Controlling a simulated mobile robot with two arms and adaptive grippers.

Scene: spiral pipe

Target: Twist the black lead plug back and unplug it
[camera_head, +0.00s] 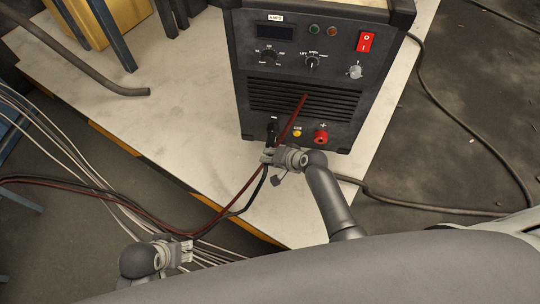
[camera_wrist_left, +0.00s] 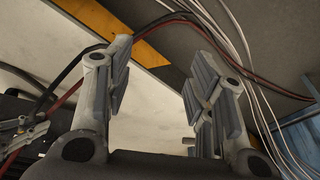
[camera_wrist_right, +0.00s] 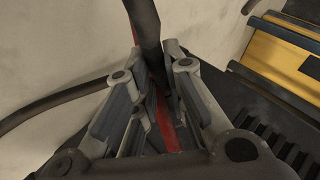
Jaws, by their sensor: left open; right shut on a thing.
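The black lead plug (camera_head: 271,134) is at the left socket on the front of the dark welding machine (camera_head: 300,75). My right gripper (camera_head: 268,156) is at its lower end and shut on it. In the right wrist view a thick black piece (camera_wrist_right: 145,28) runs between the fingers of this gripper (camera_wrist_right: 152,95). A red lead (camera_wrist_right: 166,125) passes close beside it. The fingers hide the exact grip, and whether the plug is fully seated is hidden. My left gripper (camera_head: 186,251) is open and empty, low at the left; its spread fingers show in the left wrist view (camera_wrist_left: 157,78).
A red socket (camera_head: 321,137) and a yellow one (camera_head: 297,133) sit right of the plug. The red lead (camera_head: 292,120) slants across the front grille. Loose cables (camera_head: 80,150) hang at the left. The pale tabletop (camera_head: 180,110) is mostly clear left of the machine.

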